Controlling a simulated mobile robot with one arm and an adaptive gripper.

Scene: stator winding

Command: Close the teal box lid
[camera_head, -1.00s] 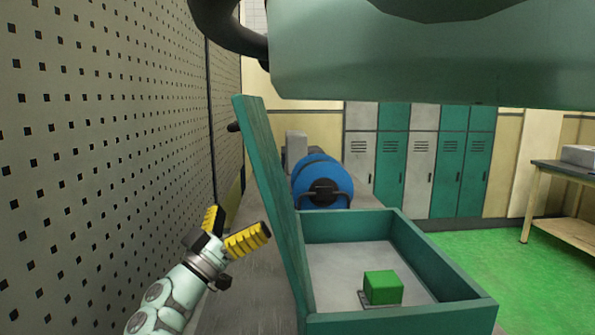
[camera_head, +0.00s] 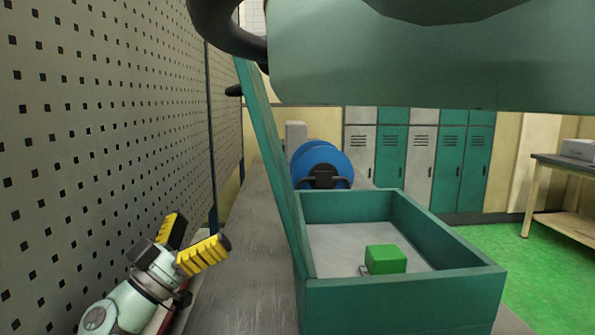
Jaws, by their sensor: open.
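The teal box (camera_head: 405,302) stands on the workbench at the lower right, with its near wall facing me. Its teal lid (camera_head: 272,160) stands up, hinged on the box's left side and leaning slightly left. A green cube (camera_head: 385,259) sits inside the box on its grey floor. My gripper (camera_head: 190,243), with yellow ribbed fingers, is at the lower left. It is open and empty, left of the lid and apart from it, on the lid's outer side.
A grey pegboard wall (camera_head: 95,140) runs close along the left of my gripper. A blue reel (camera_head: 322,166) stands on the bench (camera_head: 240,235) behind the box. Lockers (camera_head: 420,155) line the back wall. A side table (camera_head: 560,165) stands at the right.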

